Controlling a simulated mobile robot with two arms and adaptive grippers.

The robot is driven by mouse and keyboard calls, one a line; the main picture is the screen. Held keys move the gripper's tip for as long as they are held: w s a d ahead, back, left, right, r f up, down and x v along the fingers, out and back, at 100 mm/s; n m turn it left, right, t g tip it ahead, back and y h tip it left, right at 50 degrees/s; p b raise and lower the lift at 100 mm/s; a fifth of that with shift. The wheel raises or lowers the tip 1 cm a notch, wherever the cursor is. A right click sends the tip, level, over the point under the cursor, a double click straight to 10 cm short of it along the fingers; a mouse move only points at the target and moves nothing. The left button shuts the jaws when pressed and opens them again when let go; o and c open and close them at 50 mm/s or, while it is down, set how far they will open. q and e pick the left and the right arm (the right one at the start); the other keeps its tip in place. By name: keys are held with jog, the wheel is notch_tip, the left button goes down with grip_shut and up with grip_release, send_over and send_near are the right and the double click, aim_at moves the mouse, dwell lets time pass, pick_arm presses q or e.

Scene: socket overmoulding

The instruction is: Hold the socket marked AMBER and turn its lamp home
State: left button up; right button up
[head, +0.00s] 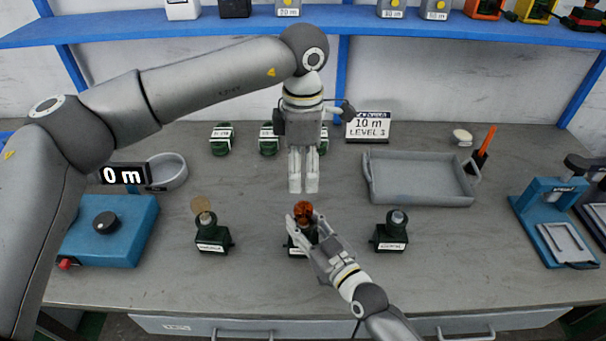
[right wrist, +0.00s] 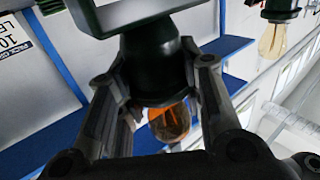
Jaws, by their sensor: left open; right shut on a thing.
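The middle dark green socket (head: 297,242) stands on the bench with an orange-amber lamp (head: 303,210) upright in its top. Its label is mostly hidden by my right gripper (head: 316,250), which is shut on the socket body from the front right. In the right wrist view the socket (right wrist: 155,60) sits between the fingers, with the orange lamp (right wrist: 170,122) showing past it. My left gripper (head: 303,188) points straight down just above the lamp, open and empty, fingers a small gap apart. I cannot tell whether its tips touch the lamp.
A socket with a tan lamp (head: 212,236) stands left, and one with a greyish lamp (head: 390,236) stands right. Several green items (head: 221,140) lie behind.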

aim_at(303, 203)
dwell(0.3)
pick_arm(q)
notch_tip(303, 203, down, 12)
jog(key=n, duration=0.5)
jog(key=shift+n, duration=0.4)
jog(key=shift+r, duration=0.1)
jog(key=c, duration=1)
jog(key=shift+c, duration=0.2)
